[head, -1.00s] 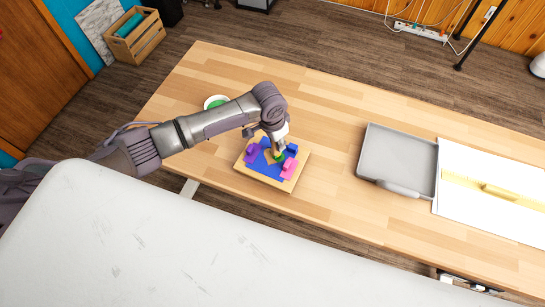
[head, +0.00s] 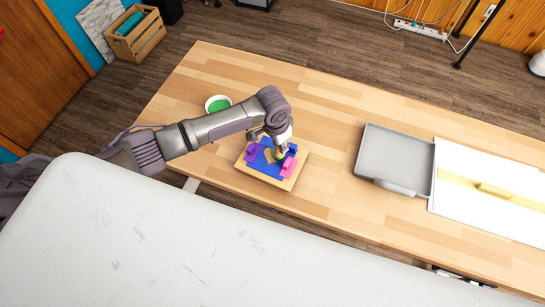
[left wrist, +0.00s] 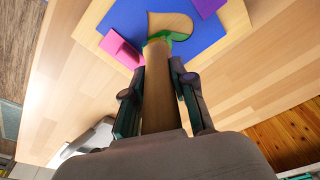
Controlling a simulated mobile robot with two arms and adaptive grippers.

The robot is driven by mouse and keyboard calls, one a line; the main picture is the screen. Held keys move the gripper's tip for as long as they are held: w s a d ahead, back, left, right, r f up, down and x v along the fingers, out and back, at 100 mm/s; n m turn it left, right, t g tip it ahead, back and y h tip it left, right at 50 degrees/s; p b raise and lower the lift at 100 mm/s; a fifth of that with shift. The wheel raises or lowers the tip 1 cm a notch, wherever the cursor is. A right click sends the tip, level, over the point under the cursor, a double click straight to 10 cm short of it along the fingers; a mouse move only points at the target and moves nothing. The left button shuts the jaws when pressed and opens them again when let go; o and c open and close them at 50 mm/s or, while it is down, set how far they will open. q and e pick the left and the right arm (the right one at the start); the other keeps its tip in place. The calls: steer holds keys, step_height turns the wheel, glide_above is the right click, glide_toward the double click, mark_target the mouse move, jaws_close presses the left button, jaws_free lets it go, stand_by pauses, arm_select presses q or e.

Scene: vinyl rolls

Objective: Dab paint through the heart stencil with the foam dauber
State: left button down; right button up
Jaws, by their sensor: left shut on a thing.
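The blue stencil (head: 265,168) lies on a light wooden board (head: 270,183), with pink (head: 289,168) and purple (head: 252,152) blocks at its edges. In the left wrist view, its heart opening (left wrist: 170,20) shows bare wood colour and a green area at the near end. My left gripper (head: 281,148) is shut on the foam dauber's wooden handle (left wrist: 158,95). The dauber's green end is at the near part of the heart; whether it touches the surface, and how much green is paint, I cannot tell. My right gripper is not in view.
A white bowl of green paint (head: 218,104) stands behind my left forearm. A grey tray (head: 397,150) and a white sheet with a yellow strip (head: 455,205) lie to the right. The tabletop between board and tray is clear.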

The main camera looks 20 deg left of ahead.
arm_select(q)
steer(key=shift+f, duration=0.4)
steer(key=shift+f+b, duration=0.45)
steer(key=shift+f, duration=0.1)
steer(key=shift+r, duration=0.1)
steer(key=shift+r+p, duration=0.95)
steer(key=shift+p, duration=0.25)
steer(key=shift+f, duration=0.1)
